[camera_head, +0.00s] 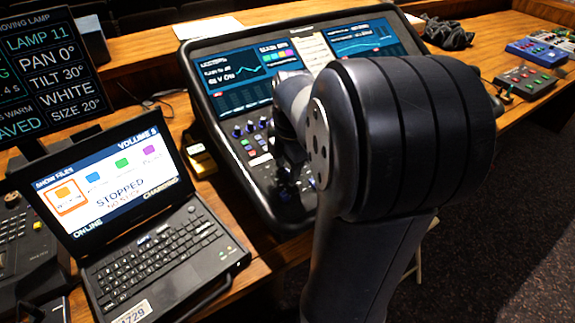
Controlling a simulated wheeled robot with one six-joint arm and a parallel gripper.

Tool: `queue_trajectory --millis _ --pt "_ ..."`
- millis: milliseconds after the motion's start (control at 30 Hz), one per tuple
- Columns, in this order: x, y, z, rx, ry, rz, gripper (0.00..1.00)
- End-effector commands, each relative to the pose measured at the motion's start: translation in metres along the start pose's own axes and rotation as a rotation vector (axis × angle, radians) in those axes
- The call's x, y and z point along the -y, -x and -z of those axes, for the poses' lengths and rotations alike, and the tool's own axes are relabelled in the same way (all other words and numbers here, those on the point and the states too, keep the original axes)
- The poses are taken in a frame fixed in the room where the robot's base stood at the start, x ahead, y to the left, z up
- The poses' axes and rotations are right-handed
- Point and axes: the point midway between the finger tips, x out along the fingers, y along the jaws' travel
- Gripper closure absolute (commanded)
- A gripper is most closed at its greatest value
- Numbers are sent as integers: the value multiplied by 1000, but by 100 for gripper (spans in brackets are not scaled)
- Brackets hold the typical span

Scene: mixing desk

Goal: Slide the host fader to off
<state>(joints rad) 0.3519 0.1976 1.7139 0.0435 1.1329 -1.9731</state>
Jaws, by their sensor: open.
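The mixing console (186,62) stands on the wooden desk, with lit screens at its top and rows of knobs and buttons below. My arm covers the right and lower part of its control surface. I cannot pick out the host fader or its position; it may be behind my arm. My gripper (289,188) points down over the console's lower middle, dark and partly hidden by my own arm. It is open. I cannot tell whether its fingers touch any control.
A laptop (160,262) showing "STOPPED" sits on the desk at left front. A display reading "LAMP 11" (45,65) stands behind it. A small yellow-and-black item (200,160) lies between laptop and console. Small control boxes (527,82) are at the far right.

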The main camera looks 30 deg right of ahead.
Motion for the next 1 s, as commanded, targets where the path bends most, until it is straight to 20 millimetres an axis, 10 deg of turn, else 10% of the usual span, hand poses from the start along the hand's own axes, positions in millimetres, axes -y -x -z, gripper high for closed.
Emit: queue_trajectory --millis 600,1000 --pt "0 0 0 0 0 0 99" --pt "6 1 0 0 -1 0 100"
